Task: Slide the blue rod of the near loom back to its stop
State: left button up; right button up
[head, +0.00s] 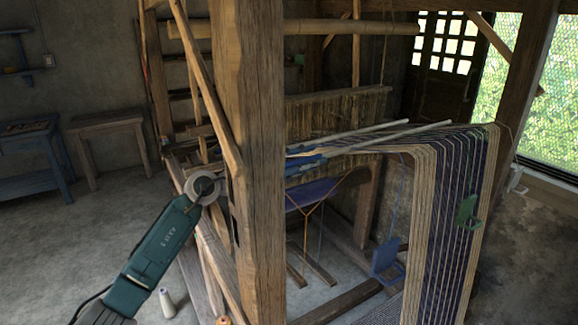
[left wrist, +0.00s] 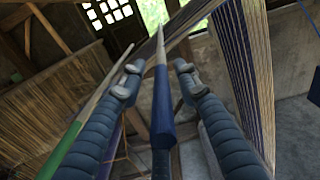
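The blue rod (left wrist: 161,103) has a dark blue sleeve and a pale tapering end in the left wrist view. It lies between the two dark ribbed fingers of my left gripper (left wrist: 157,78), with a gap on each side. The fingers are open around it. In the head view the left gripper (head: 306,160) shows in part just right of the thick post, by the pale rods. My left arm reaches behind that post, which hides the rest of the hand. The near loom (head: 262,120) is a wooden frame with striped warp threads. My right gripper is not in view.
A rod with a green sleeve (left wrist: 84,138) lies left of the blue one, near the left finger. The striped warp (head: 455,180) hangs at the right. Cones of thread (head: 167,303) stand at the lower left. A blue table (head: 45,155) stands against the wall.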

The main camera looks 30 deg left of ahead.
pick_arm(q)
jog(key=v, duration=1)
jog(key=shift+a, duration=0.1)
